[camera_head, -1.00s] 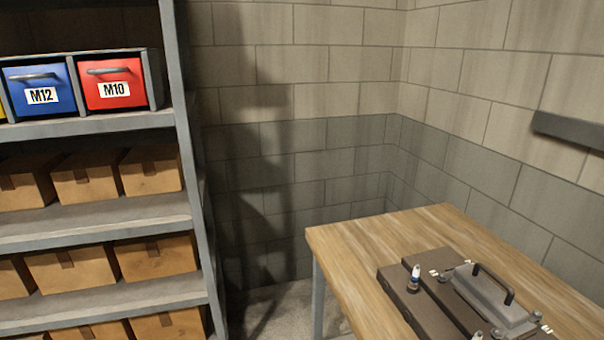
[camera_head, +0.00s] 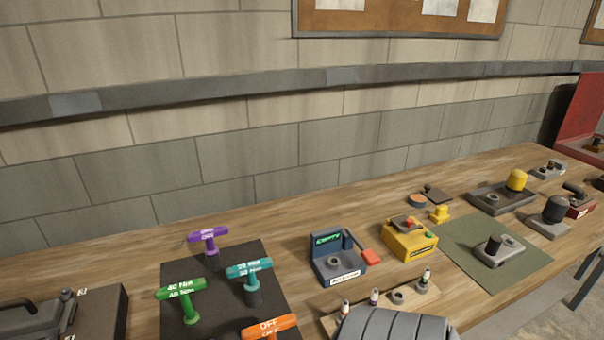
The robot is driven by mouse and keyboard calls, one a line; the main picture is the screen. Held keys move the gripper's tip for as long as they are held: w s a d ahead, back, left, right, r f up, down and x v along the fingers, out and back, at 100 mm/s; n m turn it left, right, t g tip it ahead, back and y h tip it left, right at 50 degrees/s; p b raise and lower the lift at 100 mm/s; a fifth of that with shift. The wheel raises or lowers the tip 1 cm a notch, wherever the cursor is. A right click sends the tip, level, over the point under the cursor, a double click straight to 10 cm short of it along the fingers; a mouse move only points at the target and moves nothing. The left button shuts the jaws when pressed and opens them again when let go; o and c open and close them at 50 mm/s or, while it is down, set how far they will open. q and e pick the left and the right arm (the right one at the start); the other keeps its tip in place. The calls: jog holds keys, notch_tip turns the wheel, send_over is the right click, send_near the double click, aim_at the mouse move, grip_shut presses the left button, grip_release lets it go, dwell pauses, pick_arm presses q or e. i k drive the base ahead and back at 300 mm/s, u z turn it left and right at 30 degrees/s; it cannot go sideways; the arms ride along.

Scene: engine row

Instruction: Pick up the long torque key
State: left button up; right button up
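Several T-handled keys stand upright on a dark mat (camera_head: 222,308) on the bench. A purple-handled key (camera_head: 208,238) is at the back. A green-handled key (camera_head: 182,291) marked 40 Nm is at the front left. A teal-handled key (camera_head: 249,272) with a dark shaft stands to its right. An orange-handled key (camera_head: 269,326) marked OFF is at the bottom edge, its lower part cut off. I cannot tell from the view which one is the long torque key.
The wooden bench (camera_head: 115,259) runs along a block wall. A dark case (camera_head: 92,311) lies left of the mat. A blue device (camera_head: 337,260), a yellow box (camera_head: 408,240) and a green mat (camera_head: 460,232) are to the right.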

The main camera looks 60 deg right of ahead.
aim_at(252, 286)
jog(key=z, duration=1.7)
